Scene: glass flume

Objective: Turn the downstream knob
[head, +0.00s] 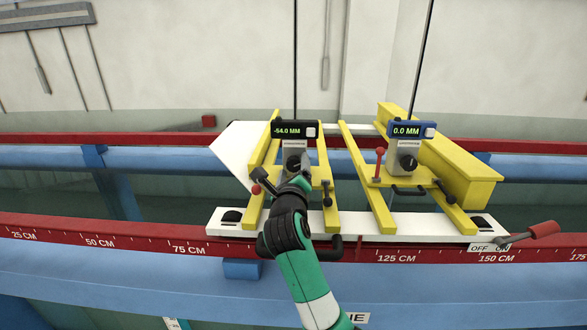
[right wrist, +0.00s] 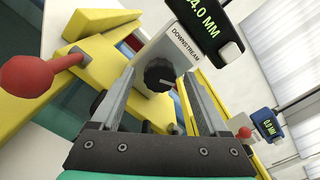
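The black downstream knob (head: 293,165) is on the grey block under the left gauge, whose display (head: 287,130) reads -54.0 MM. In the right wrist view the knob (right wrist: 159,75) has a pale pointer line and sits below the DOWNSTREAM label (right wrist: 186,45). My right gripper (head: 285,180) is just in front of the knob. Its two fingers (right wrist: 157,88) are spread, with the knob appearing between their tips and gaps on both sides. I cannot tell whether the fingers reach around it. My left gripper is not in view.
A second gauge (head: 405,130) reading 0.0 MM stands to the right, with its own black knob (head: 408,163). Red-balled levers (head: 256,189) and (head: 380,151) rise close by. Yellow bars cross the white carriage (head: 355,222) on red rails. A red-handled lever (head: 543,230) is at far right.

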